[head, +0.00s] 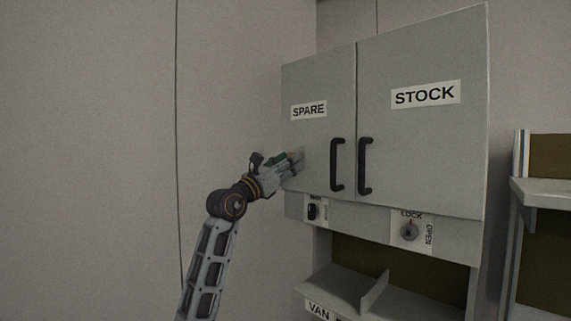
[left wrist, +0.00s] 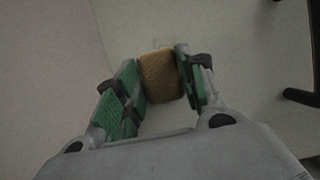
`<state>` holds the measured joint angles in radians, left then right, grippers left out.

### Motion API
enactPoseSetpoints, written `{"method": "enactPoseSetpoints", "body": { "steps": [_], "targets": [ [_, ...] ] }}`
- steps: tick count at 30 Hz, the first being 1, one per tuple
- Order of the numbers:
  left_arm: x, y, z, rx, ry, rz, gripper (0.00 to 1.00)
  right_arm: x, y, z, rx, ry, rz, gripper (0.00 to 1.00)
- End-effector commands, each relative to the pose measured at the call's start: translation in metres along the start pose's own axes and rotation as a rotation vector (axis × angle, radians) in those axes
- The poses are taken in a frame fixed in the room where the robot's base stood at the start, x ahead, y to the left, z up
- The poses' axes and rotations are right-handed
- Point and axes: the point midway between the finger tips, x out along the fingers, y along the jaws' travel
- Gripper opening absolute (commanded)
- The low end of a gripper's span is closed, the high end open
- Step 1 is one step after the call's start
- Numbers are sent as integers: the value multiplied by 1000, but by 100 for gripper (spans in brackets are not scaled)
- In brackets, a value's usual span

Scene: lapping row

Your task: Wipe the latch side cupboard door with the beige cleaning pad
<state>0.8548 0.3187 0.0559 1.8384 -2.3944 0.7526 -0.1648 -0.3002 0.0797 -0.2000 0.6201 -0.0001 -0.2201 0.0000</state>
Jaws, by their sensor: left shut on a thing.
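My left gripper (head: 297,158) is at the left part of the SPARE door (head: 312,82), left of its black handle (head: 337,164). In the left wrist view, the gripper (left wrist: 160,80) is shut on the beige cleaning pad (left wrist: 160,77), held between its green-lined fingers. The pad faces the pale door surface; I cannot tell if it touches. Faint dark marks (left wrist: 160,45) show just beyond the pad. The STOCK door (head: 425,140) is to the right, with a LOCK/OPEN knob (head: 409,231) below it. Both doors look closed. My right gripper is not in view.
A small black switch or latch (head: 312,211) sits below the SPARE door. The STOCK door has its own black handle (head: 365,166). Below is an open shelf (head: 345,285) with a divider. Another shelf unit (head: 545,190) stands at right. Plain wall is at left.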

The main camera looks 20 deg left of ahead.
Motion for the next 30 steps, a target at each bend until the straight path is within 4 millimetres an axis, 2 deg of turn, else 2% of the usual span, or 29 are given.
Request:
{"method": "enactPoseSetpoints", "body": {
  "steps": [11, 30],
  "targets": [
    [0, -3, 0, -1, 0, -1, 20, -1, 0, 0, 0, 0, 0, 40],
    [3, -36, -1, -1, 1, -1, 20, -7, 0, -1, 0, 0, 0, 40]
  ]
}}
